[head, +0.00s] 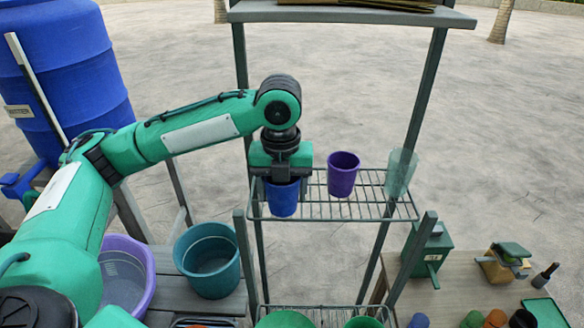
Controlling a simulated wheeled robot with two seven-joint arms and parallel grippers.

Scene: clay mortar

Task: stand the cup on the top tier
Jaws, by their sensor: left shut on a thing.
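A blue cup (282,199) is upright in my left gripper (282,180), which comes down over it from above and is shut on it. The cup is at the left end of the upper wire tier (345,208) of a metal rack. I cannot tell whether its base touches the wires. The gripper hides the cup's rim. A purple cup (343,175) and a pale green translucent cup (401,172) stand on the same tier, to the right. My right gripper is not in view.
A grey board (350,14) spans the rack above. Green bowls (284,319) sit on the lower wire tier. A teal bucket (208,262) and purple basin (127,272) stand left, near a blue barrel (70,70). A green box (427,250) stands on the right table (462,288).

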